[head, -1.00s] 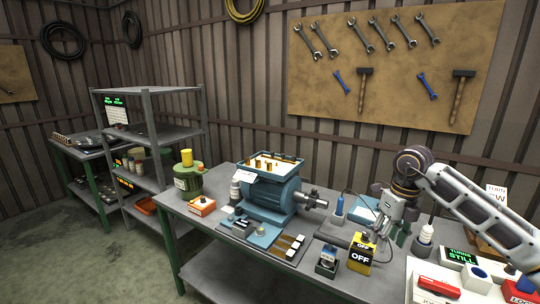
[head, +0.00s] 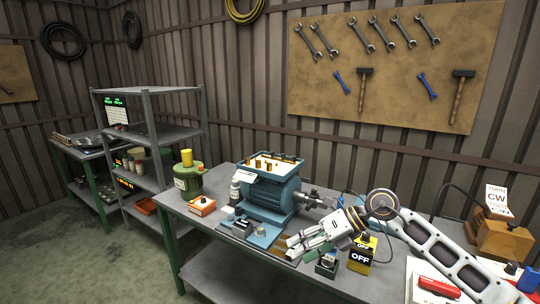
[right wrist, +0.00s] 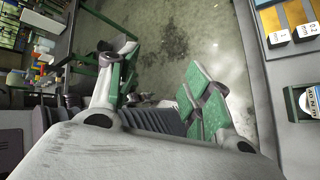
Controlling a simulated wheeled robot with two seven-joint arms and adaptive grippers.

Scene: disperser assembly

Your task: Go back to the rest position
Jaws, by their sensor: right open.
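My right gripper (head: 291,250) is open and empty. It reaches in from the right over the front part of the workbench (head: 225,218), in front of the blue motor (head: 268,198). In the right wrist view its two green-padded fingers (right wrist: 152,75) stand apart, with floor and the bench's edge behind them. My left gripper is in neither view. I cannot tell how high the right gripper is above the bench.
A yellow OFF box (head: 360,257) and a small dark block (head: 326,265) stand close to my right arm. A green canister (head: 188,181) and an orange box (head: 202,206) are at the bench's left. A wooden box (head: 503,238) stands at the right.

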